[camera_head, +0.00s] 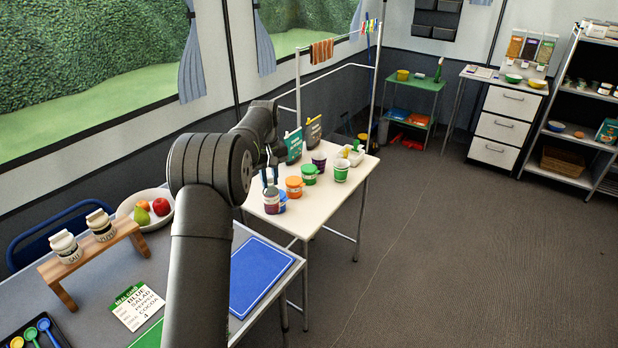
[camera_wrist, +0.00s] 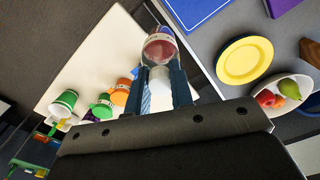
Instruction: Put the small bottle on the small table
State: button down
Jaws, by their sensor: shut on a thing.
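My gripper (camera_head: 268,178) is over the near left end of the white table (camera_head: 318,216). In the wrist view my gripper (camera_wrist: 163,88) is shut on a small bottle (camera_wrist: 160,74), whose white cap shows between the fingers. A dark red, labelled form (camera_wrist: 158,48) shows just past the cap; I cannot tell whether it is part of the bottle or a jar behind it. In the head view a dark red jar (camera_head: 271,204) shows directly below the fingers, and the held bottle is hard to make out. A small green table (camera_head: 414,84) stands at the back.
Orange (camera_head: 294,187) and green-lidded (camera_head: 310,175) jars, a green cup (camera_head: 341,171) and a purple cup (camera_head: 319,161) stand on the white table. The nearer grey table holds a blue mat (camera_head: 258,274), a fruit bowl (camera_head: 165,217) and a yellow plate (camera_wrist: 244,60). Open floor lies right.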

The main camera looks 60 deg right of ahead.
jog(key=s+d+m, duration=0.2)
jog(key=s+d, duration=0.3)
jog(key=s, duration=0.3)
jog(key=s+d+m, duration=0.1)
jog(key=s+d, duration=0.4)
jog(key=s, duration=0.2)
jog(key=w+f, duration=1.1)
jog(key=shift+d, duration=0.35)
jog(key=c, duration=1.6)
grip_release()
jog(key=shift+f, duration=0.15)
jog(key=shift+c, duration=0.2)
jog(key=o, duration=0.4)
notch_tip(320, 180, up, 12)
jog(key=shift+r, duration=0.15)
